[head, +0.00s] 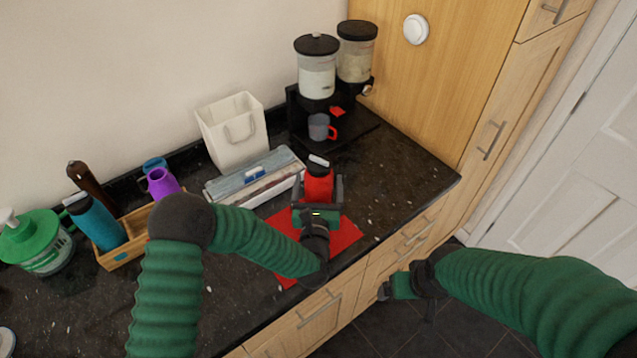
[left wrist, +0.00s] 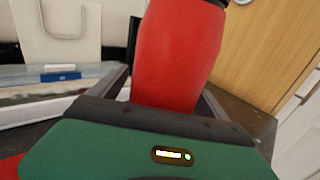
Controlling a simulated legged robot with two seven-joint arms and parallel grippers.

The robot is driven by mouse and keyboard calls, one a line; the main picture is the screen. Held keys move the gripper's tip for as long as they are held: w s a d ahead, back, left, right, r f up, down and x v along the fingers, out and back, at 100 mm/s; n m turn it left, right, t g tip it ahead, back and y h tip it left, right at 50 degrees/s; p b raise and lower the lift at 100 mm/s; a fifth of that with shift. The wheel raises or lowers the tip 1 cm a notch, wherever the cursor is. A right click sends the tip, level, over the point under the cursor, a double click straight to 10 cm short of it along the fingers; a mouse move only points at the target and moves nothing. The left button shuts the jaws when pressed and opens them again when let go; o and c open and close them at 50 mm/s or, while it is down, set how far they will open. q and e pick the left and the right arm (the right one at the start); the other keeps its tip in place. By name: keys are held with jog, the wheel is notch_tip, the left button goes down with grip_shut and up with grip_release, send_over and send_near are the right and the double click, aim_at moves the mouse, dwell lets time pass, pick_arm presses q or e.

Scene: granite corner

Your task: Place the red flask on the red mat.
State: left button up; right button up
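The red flask (head: 318,183) with a black top stands upright toward the back of the counter; it fills the middle of the left wrist view (left wrist: 178,55). My left gripper (head: 318,184) is open, with one finger on each side of the flask and small gaps visible. The red mat (head: 345,238) lies flat near the counter's front edge, partly covered by my left arm and gripper. The flask's base is hidden behind the gripper, so I cannot tell whether it touches the mat. My right gripper (head: 391,289) hangs beyond the front edge; its fingers are unclear.
A dispenser stand (head: 300,108) with a grey mug (head: 319,127) is behind. A wooden tray (head: 125,245) with bottles is left. Counter right of the flask is clear.

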pick_arm(q)
jog(key=shift+d, duration=0.25)
jog(key=shift+s+f, duration=0.1)
jog(key=shift+s, duration=0.3)
jog(key=s, duration=0.3)
jog(key=s+b, duration=0.1)
jog(key=s, duration=0.3)
jog(key=s+a+b, duration=0.1)
jog(key=s, duration=0.2)
jog(key=shift+s, duration=0.55)
